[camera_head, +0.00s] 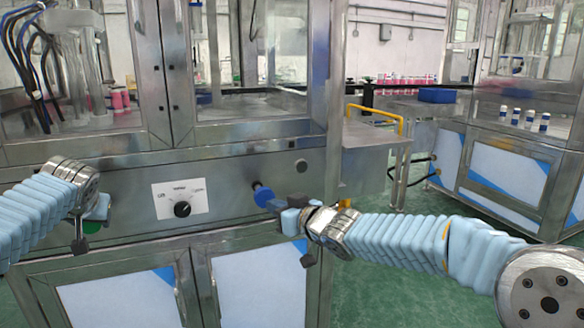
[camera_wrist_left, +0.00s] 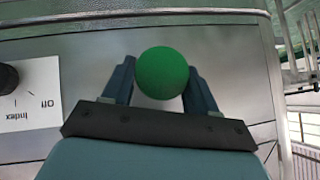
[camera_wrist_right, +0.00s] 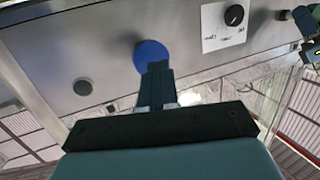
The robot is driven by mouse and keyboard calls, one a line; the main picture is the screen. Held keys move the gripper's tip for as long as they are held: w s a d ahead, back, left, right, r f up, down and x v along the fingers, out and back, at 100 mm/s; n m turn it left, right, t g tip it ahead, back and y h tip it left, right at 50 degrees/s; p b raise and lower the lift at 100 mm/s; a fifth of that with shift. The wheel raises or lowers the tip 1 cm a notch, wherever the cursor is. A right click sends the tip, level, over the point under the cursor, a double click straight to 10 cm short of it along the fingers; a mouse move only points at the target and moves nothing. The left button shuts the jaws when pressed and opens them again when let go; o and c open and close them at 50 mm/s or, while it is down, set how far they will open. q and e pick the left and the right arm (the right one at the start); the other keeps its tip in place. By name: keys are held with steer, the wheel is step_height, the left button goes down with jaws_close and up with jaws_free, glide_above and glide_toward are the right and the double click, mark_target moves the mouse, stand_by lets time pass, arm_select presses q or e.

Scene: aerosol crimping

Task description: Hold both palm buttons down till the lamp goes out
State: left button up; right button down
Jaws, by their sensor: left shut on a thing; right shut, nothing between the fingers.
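The green palm button (camera_wrist_left: 162,73) is a round ball on the steel panel (camera_head: 240,170); in the head view the green button (camera_head: 93,227) is mostly hidden by my left gripper (camera_head: 88,220). My left gripper's fingers stand on either side of the ball and are shut on it, as the left wrist view shows. The blue palm button (camera_head: 264,196) is a round disc on the same panel. My right gripper (camera_head: 281,204) is shut and empty, its fingertips at the blue button (camera_wrist_right: 150,55); whether they press it I cannot tell. I cannot make out a lamp.
A white label with a black selector knob (camera_head: 182,209) sits between the buttons. A small dark round knob (camera_head: 301,165) is at the panel's upper right. A yellow rail (camera_head: 376,118) and a second machine (camera_head: 500,150) stand to the right. Green floor shows between them.

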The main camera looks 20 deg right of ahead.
arm_select(q)
steer(key=shift+a, duration=0.1)
arm_select(e)
steer(key=shift+s, duration=0.4)
arm_select(q)
steer(key=shift+f, duration=0.1)
steer(key=shift+f, duration=0.15)
steer(key=o, duration=1)
steer(key=shift+f, duration=0.1)
steer(key=shift+c, duration=0.2)
steer(key=shift+o, duration=0.9)
arm_select(e)
steer(key=v, duration=0.6)
arm_select(q)
steer(key=v, duration=1.2)
steer(key=shift+w, duration=0.1)
